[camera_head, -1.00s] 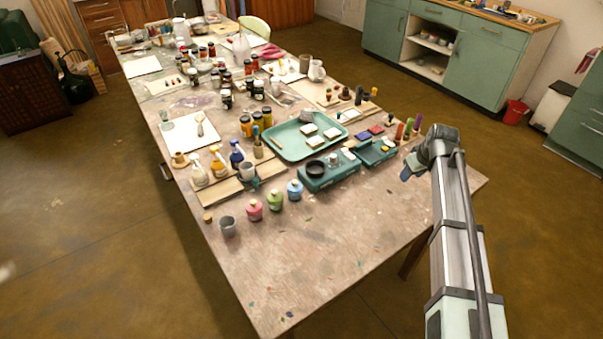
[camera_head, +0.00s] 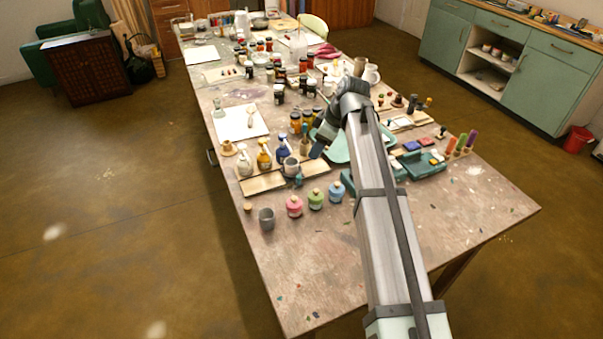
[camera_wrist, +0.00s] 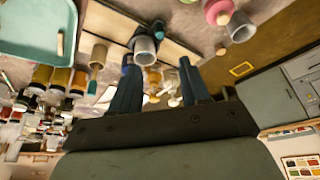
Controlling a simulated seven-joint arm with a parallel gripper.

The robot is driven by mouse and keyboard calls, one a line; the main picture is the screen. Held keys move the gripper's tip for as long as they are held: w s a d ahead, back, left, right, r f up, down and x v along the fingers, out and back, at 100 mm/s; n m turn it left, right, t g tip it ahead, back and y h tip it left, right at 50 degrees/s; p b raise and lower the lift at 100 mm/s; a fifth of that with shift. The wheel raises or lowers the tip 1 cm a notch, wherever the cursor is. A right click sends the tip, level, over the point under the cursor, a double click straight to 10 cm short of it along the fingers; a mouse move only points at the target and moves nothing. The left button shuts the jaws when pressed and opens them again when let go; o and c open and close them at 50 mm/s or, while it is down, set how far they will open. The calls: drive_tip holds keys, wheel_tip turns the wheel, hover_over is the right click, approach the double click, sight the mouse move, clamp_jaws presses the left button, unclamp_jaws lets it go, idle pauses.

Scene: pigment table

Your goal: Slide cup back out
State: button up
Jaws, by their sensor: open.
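A grey cup (camera_head: 291,167) stands on the wooden board (camera_head: 262,183) among spray bottles. It also shows in the wrist view (camera_wrist: 145,50), beyond my fingertips and nearer the left finger.
Spray bottles (camera_head: 264,156) stand just behind the board. Pink (camera_head: 294,206), green (camera_head: 316,199) and blue lidded jars stand in front of it. A teal tray (camera_head: 338,155) lies partly behind my arm. The table's front (camera_head: 320,265) is clear.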

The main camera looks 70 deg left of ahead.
sight(299, 177)
drive_tip(key=x, duration=1.3)
drive_tip(key=shift+s+a+f, duration=0.1)
drive_tip(key=shift+f, duration=0.2)
drive_tip(key=shift+c, duration=0.4)
clamp_jaws()
